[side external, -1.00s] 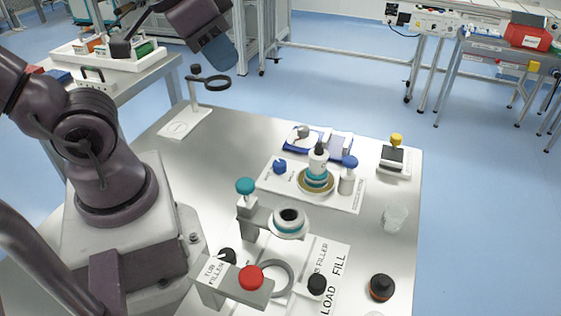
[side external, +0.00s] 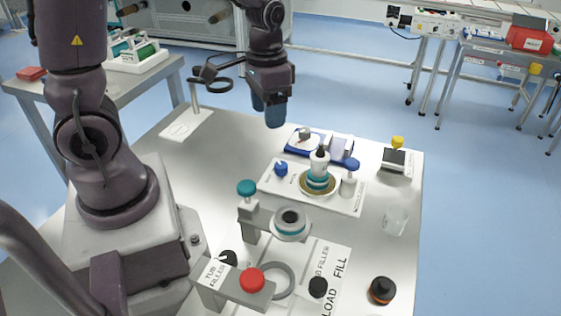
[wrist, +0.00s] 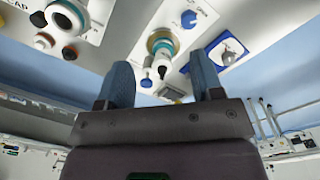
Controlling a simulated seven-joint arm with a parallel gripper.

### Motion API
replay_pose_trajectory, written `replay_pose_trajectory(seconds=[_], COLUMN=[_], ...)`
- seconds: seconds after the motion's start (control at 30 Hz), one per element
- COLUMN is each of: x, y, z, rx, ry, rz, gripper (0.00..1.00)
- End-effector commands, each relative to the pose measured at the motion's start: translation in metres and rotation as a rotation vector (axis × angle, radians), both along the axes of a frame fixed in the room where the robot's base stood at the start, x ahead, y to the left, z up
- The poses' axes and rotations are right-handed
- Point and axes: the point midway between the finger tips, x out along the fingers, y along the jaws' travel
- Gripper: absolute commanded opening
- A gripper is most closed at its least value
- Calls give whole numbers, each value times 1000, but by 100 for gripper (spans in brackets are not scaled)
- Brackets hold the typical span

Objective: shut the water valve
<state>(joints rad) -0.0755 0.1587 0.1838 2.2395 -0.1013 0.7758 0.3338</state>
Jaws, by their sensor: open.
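A small blue valve knob (side external: 281,169) stands at the left end of a white labelled plate (side external: 340,201) on the metal table. In the wrist view the blue knob (wrist: 189,19) is near the top, beside small lettering that seems to read "OPEN". I cannot tell how far it is turned. My gripper (side external: 275,112) hangs above the far side of the table, behind and above the knob, apart from it. Its two blue fingers (wrist: 162,80) are open with nothing between them in the wrist view.
A white bottle (side external: 320,160) stands in a round dish right of the knob, with a blue-topped post (side external: 351,164) beyond. A blue tray (side external: 295,146) lies behind. A teal-knobbed stand (side external: 247,188) is in front. A ring stand (side external: 196,100) rises at left.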

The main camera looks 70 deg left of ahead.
Motion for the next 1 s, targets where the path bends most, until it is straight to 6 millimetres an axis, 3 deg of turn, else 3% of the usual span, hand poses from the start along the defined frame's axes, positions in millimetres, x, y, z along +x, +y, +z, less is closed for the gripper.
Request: replay_pose_trajectory(seconds=[0.03,0.2,0.3,0.57,1.0], x=[5,25,40,44,43], y=[9,35,43,43,43], z=[-17,-55,-55,-62,-147], rx=[2,18,37,44,43], ry=[32,51,3,-23,-20], rz=[-22,-149,-247,-348,-345], gripper=[60,60,60,60,60])
